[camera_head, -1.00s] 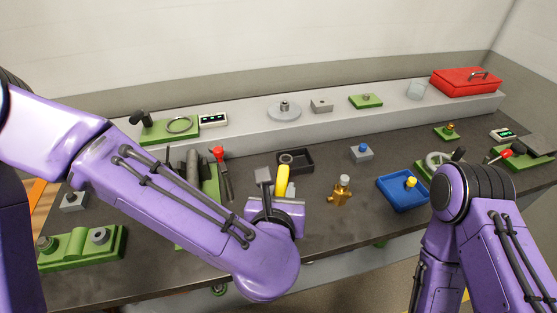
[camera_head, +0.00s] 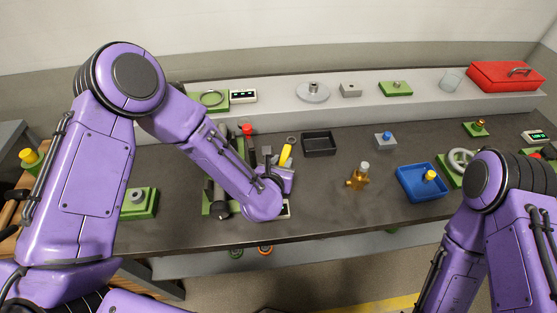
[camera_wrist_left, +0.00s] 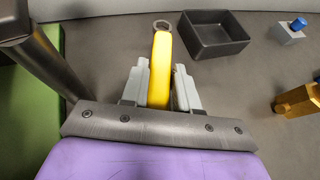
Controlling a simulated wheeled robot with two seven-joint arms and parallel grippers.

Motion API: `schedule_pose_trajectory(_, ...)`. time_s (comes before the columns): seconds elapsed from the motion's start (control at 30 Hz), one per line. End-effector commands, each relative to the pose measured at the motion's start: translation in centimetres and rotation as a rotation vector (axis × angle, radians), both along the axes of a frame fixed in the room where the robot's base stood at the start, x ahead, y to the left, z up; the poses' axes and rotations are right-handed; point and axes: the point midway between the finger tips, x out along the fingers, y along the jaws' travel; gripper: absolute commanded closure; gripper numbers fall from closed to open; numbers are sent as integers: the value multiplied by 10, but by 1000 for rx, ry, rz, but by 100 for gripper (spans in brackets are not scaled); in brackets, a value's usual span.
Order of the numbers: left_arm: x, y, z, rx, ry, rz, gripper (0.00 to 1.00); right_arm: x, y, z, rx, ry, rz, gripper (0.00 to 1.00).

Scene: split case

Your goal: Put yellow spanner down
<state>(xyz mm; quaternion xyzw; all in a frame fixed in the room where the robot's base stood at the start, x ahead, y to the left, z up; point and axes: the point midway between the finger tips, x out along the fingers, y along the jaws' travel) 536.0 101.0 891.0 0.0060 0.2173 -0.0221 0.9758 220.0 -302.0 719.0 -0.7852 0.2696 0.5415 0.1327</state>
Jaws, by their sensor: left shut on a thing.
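My left gripper (camera_head: 279,167) is shut on the yellow spanner (camera_head: 285,154). In the left wrist view the yellow handle (camera_wrist_left: 160,62) stands between the two grey fingers (camera_wrist_left: 159,88), with a grey ring end (camera_wrist_left: 161,25) pointing away from the gripper. The spanner is just left of the empty black tray (camera_head: 319,146), outside it. The tray also shows in the left wrist view (camera_wrist_left: 214,45). I cannot tell whether the spanner touches the table. My right gripper is not in view; only the right arm shows at the lower right.
A brass fitting (camera_head: 358,180) stands right of the gripper, with a blue tray (camera_head: 422,187) beyond it. A grey block with a blue knob (camera_head: 385,141) is behind. A green fixture (camera_head: 219,197) with dark bars is close on the left. The table (camera_head: 320,190) before the black tray is clear.

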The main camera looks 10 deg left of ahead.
Motion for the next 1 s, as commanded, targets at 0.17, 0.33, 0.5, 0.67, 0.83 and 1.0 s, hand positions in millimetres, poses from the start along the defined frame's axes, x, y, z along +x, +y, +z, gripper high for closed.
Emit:
schedule_pose_trajectory(0.17, 0, 0, -1, -1, -1, 0, 100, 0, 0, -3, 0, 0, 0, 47)
schedule_pose_trajectory(0.33, 0, 0, -3, -1, 0, 0, 48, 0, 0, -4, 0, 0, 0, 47)
schedule_pose_trajectory(0.5, 0, 0, -3, 0, 0, 0, 45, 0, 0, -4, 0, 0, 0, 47)
schedule_pose_trajectory(0.67, 0, 0, 1, 0, 0, 0, 45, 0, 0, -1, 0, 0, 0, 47)
schedule_pose_trajectory(0.83, -23, 1, 8, -2, 0, -1, 45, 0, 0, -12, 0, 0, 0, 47)
schedule_pose_trajectory(1.0, -67, 3, 28, -2, -1, -1, 45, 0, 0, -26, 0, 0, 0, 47)
